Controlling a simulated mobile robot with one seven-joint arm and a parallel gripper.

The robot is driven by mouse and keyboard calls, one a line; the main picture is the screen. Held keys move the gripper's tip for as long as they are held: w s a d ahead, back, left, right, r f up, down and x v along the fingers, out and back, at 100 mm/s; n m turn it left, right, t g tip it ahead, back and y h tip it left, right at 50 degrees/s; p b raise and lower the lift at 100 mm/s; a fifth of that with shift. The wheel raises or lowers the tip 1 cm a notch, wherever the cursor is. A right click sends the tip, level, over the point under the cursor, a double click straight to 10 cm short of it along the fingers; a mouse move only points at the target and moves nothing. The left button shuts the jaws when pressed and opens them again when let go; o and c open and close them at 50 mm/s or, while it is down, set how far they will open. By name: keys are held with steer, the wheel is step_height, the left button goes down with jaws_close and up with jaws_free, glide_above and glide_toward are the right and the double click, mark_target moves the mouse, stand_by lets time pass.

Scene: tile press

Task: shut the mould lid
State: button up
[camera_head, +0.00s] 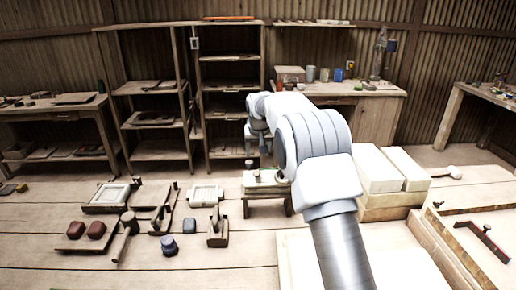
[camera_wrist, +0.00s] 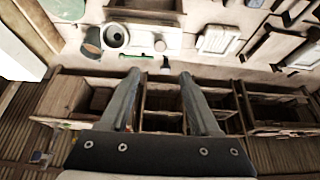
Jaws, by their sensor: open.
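My gripper (camera_wrist: 161,74) is open and empty in the wrist view, its two grey fingers well apart. In the head view it hangs at the end of my white arm, above or near a small low bench (camera_head: 250,194); my arm partly hides that area. A dark-framed mould with a pale inside (camera_head: 109,195) lies at the left, with a brown board (camera_head: 152,194) beside it. A second pale frame (camera_head: 206,194) lies nearer the bench. I cannot tell for certain which piece is the mould lid.
Pale stacked blocks (camera_head: 378,172) stand right of my arm. Shelves (camera_head: 158,150) and a workbench (camera_head: 375,92) stand behind. Bare planks lie between the pieces.

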steer(key=shift+v, duration=1.3)
